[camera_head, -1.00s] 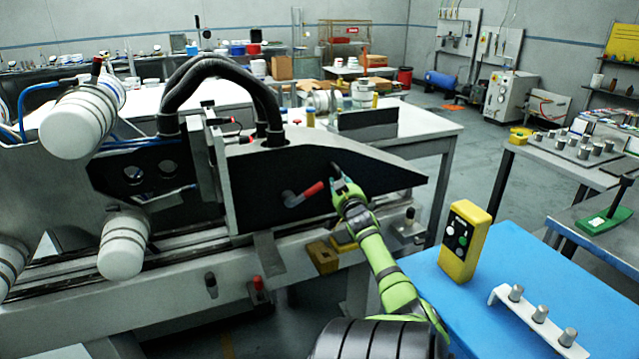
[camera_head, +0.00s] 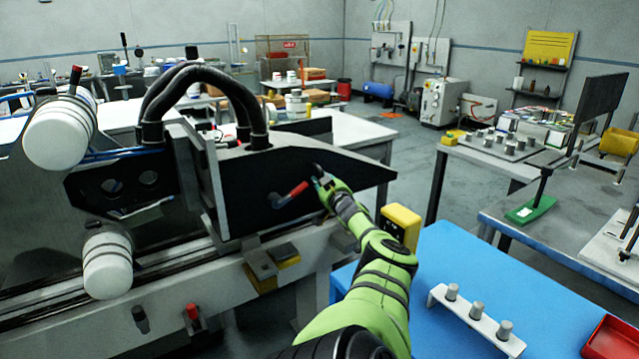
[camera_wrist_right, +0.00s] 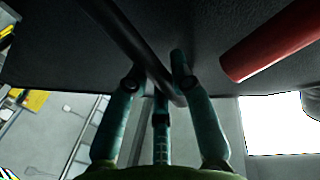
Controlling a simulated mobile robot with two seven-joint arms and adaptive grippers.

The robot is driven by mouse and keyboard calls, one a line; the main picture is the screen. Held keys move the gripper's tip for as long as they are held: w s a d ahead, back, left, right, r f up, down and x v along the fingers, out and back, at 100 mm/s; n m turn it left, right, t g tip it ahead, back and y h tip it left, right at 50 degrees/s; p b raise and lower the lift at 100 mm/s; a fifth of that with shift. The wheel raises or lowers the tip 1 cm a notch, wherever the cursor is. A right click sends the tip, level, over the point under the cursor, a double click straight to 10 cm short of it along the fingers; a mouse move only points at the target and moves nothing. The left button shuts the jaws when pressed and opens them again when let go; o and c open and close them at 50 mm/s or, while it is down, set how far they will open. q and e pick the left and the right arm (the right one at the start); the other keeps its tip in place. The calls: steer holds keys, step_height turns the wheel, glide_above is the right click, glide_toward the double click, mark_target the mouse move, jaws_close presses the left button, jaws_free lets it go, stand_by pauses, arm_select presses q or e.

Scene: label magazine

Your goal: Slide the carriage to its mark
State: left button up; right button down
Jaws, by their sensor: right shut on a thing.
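The carriage (camera_head: 345,172) is a black wedge-shaped plate with a grey upright, mounted on a long grey rail bed. My right gripper (camera_head: 320,182) is at its face, right of the red-handled lever (camera_head: 292,194). In the right wrist view its teal fingers (camera_wrist_right: 160,85) are closed around a dark bar (camera_wrist_right: 135,45) against the black plate; the red lever handle (camera_wrist_right: 270,45) is beside it, untouched. A grey tab (camera_head: 258,258) below the carriage appears to be at a yellow block (camera_head: 262,284) on the bed's front. The exact mark cannot be made out. My left gripper is not in view.
Thick black hoses (camera_head: 205,85) arch over the carriage. A red-knobbed fitting (camera_head: 192,316) is on the bed's front.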

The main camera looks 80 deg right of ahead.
steer(key=shift+w+a+f, duration=0.1)
steer(key=shift+a+f, duration=0.2)
steer(key=shift+f, duration=0.1)
steer(key=c, duration=1)
jaws_free()
steer(key=shift+w+a, duration=0.1)
steer(key=shift+c, duration=0.2)
steer(key=shift+r, duration=0.15)
steer(key=shift+r, duration=0.15)
step_height(320, 180, up, 10)
steer(key=shift+f, duration=0.15)
